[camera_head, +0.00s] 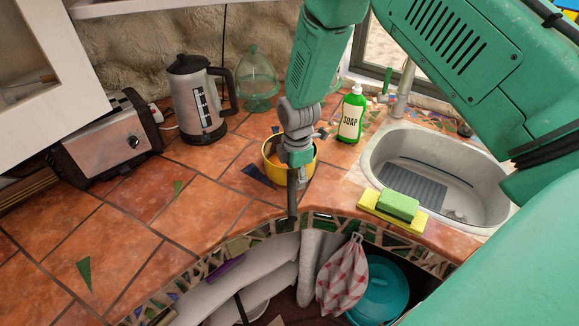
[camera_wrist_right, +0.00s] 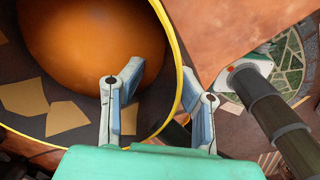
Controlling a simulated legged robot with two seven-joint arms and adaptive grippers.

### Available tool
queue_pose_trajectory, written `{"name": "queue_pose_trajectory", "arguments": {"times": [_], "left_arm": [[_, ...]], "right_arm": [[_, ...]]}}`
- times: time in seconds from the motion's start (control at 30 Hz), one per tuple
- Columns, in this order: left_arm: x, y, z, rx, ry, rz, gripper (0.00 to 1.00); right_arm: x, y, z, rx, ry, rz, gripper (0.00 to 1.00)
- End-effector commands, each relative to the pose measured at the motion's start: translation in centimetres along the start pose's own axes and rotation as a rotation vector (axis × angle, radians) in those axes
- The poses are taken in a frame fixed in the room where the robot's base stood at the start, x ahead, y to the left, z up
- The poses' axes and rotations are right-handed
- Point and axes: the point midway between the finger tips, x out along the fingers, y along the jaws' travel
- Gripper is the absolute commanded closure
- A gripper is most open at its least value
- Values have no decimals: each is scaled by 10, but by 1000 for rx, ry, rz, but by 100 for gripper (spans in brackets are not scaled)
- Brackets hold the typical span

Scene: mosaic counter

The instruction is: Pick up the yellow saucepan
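The yellow saucepan (camera_head: 269,162) stands on the tiled counter near its front edge, partly hidden behind my right gripper (camera_head: 297,158). In the right wrist view its yellow rim (camera_wrist_right: 169,28) curves past the fingers, and a large rounded orange shape shows inside the rim. My right gripper (camera_wrist_right: 163,82) is open there. One finger overlaps the pan's inside and the other lies on the outer side of the rim. I cannot tell whether they touch it. My left gripper is not in view.
A green soap bottle (camera_head: 351,115) stands behind right of the pan. A sink (camera_head: 480,165) and a green sponge (camera_head: 397,205) lie to the right. A kettle (camera_head: 197,105), glass dome (camera_head: 257,80) and toaster (camera_head: 108,142) stand left. The left front counter is mostly clear.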

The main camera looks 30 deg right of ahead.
Motion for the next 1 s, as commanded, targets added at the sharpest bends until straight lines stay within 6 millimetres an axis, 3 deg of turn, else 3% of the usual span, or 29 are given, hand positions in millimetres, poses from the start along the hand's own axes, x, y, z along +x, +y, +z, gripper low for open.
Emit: {"name": "queue_pose_trajectory", "arguments": {"times": [0.1,0.2,0.73,1.0], "left_arm": [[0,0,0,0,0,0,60],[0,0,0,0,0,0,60],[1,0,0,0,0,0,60],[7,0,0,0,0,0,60]], "right_arm": [[0,0,0,0,0,1,71],[-1,0,0,0,0,1,100],[-6,2,0,1,1,5,100],[-40,2,0,0,2,8,100]]}}
